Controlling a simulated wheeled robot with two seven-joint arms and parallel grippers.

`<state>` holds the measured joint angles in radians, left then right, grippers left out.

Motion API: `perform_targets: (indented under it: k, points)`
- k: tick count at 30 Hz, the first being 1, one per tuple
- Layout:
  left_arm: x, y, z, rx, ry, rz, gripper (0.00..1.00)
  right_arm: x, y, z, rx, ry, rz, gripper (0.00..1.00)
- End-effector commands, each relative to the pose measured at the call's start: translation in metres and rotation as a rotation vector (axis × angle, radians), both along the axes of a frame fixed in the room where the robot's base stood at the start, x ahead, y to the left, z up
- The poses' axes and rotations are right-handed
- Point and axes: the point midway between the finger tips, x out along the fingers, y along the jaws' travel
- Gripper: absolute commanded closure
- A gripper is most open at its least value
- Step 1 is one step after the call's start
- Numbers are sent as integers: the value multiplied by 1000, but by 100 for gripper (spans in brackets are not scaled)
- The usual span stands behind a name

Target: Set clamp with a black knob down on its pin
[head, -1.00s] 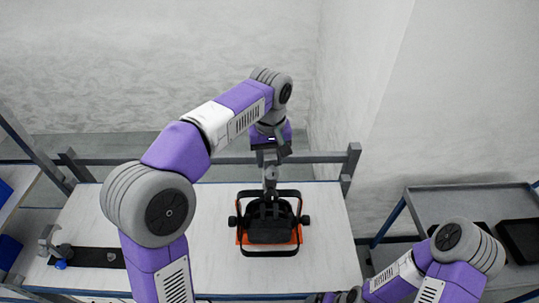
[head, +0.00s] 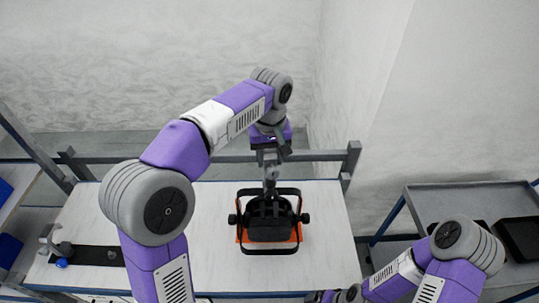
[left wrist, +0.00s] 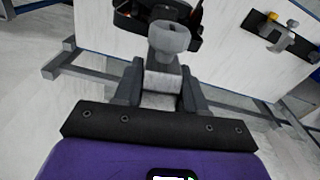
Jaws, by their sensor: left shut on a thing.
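My left gripper (head: 270,158) is shut on a grey clamp (head: 270,182). It holds the clamp up behind the top of a black par can (head: 268,222), as the head view shows it. In the left wrist view the clamp (left wrist: 168,42) sticks out beyond the two fingers (left wrist: 162,88), with part of the par can (left wrist: 128,20) past it. I cannot make out a knob on the held clamp. I cannot tell whether it touches the par can. A black strip (head: 92,257) lies on the left of the table, with another grey clamp with a blue knob (head: 60,263) at its left end.
The par can sits over an orange mat (head: 240,236) on the white table (head: 165,275). A grey rail (head: 215,160) runs along the table's back. A grey cart (head: 440,200) with black trays (head: 520,238) stands at right. My right arm is low at right.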

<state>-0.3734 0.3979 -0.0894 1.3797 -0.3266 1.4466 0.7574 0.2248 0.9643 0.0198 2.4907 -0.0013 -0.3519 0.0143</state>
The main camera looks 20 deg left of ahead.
Motion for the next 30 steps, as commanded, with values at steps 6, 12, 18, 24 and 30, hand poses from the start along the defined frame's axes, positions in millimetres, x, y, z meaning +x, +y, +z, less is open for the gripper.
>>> perform_targets:
  k: [6, 12, 18, 24, 30]
  points:
    - [0, 0, -6, 0, 0, 0, 100, 0, 0, -4, 0, 0, 0, 4]
    - [0, 0, -11, 0, 0, 1, 100, 0, 0, -7, 0, 0, 0, 4]
    - [0, 0, -16, 0, 0, 1, 100, 0, 0, -10, 0, 0, 0, 4]
    - [0, 0, -21, 0, 0, 1, 100, 0, 0, -13, 0, 0, 0, 4]
    - [0, 0, -24, -1, -1, 1, 55, 0, 0, -15, 0, 0, 0, 4]
